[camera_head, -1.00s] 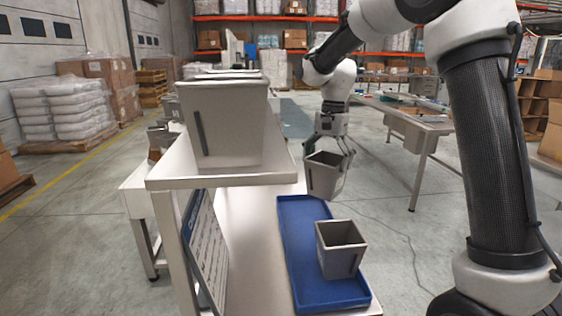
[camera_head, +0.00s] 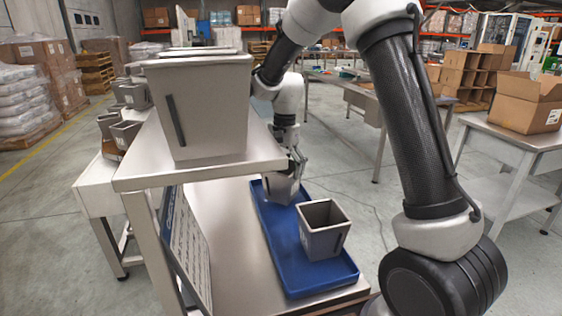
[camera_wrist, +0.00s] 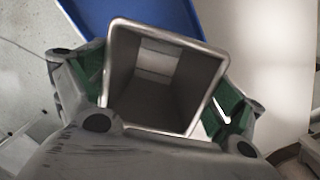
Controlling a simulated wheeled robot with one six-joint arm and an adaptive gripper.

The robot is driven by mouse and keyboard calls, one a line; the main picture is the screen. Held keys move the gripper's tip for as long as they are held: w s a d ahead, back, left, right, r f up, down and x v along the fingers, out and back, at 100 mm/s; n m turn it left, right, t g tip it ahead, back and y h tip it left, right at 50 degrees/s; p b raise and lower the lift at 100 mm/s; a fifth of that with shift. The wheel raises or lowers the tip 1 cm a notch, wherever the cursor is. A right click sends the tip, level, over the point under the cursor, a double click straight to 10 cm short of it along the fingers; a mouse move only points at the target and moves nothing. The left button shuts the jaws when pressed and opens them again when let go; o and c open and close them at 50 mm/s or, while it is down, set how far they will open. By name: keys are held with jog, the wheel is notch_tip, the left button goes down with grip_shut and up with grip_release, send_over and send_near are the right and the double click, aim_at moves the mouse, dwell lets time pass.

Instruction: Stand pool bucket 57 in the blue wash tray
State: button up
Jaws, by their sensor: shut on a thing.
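My gripper (camera_head: 291,163) is shut on a small grey square bucket (camera_head: 282,188) over the far end of the blue wash tray (camera_head: 287,262). In the wrist view the held bucket (camera_wrist: 166,80) shows its open mouth between the green finger pads, with part of the blue tray (camera_wrist: 140,18) beyond. I cannot tell whether its base touches the tray. No number is readable on it. A second grey bucket (camera_head: 324,229) stands upright in the near half of the tray.
A large grey bin (camera_head: 203,108) stands on the raised shelf (camera_head: 210,175) left of the tray. A printed board (camera_head: 187,245) leans below it. Several grey buckets (camera_head: 124,130) stand on a side table at left. A carton (camera_head: 529,103) sits on the right-hand table.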

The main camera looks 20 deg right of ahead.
jog(key=shift+f, duration=0.3)
jog(key=shift+f, duration=0.55)
dwell(0.3)
jog(key=o, duration=1.1)
jog(key=shift+o, duration=0.2)
